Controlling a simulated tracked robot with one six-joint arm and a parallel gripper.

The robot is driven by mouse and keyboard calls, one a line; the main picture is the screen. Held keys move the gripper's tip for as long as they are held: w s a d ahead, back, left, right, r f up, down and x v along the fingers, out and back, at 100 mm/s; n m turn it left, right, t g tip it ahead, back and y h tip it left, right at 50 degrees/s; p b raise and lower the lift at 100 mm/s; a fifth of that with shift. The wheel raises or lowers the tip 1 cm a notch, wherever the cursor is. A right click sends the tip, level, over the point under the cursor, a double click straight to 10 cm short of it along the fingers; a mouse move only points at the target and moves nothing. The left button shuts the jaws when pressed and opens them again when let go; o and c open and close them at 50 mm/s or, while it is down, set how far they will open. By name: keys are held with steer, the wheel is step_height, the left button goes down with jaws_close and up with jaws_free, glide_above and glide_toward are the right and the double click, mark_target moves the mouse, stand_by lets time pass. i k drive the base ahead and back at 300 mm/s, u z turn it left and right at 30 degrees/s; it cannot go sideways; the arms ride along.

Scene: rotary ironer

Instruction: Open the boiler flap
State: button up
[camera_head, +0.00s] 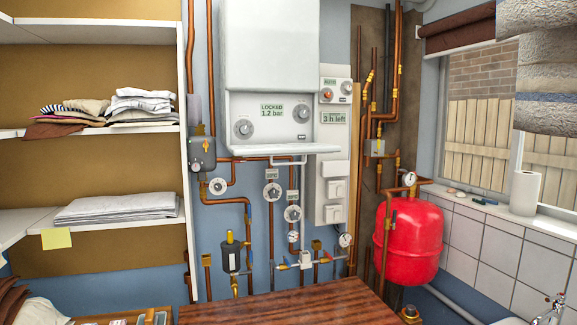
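The white boiler (268,45) hangs on the blue wall at the top centre. Its lower control panel (293,130) is uncovered, showing a display that reads "LOCKED 1.2 bar" and a dark-ringed knob at each side. A white flap (270,149) sticks out below the panel like a shelf, seen almost edge-on; it appears folded down. My gripper is not in view.
A wooden worktop (270,308) is below the boiler. Copper pipes, valves and gauges fill the wall under it. A red tank (410,238) stands right; shelves with folded cloth (115,207) are left. Hanging towels (545,65) cover the top right.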

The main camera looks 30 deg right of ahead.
mark_target(270, 150)
steer(key=u, duration=0.15)
steer(key=i, duration=1.05)
steer(key=u, duration=0.1)
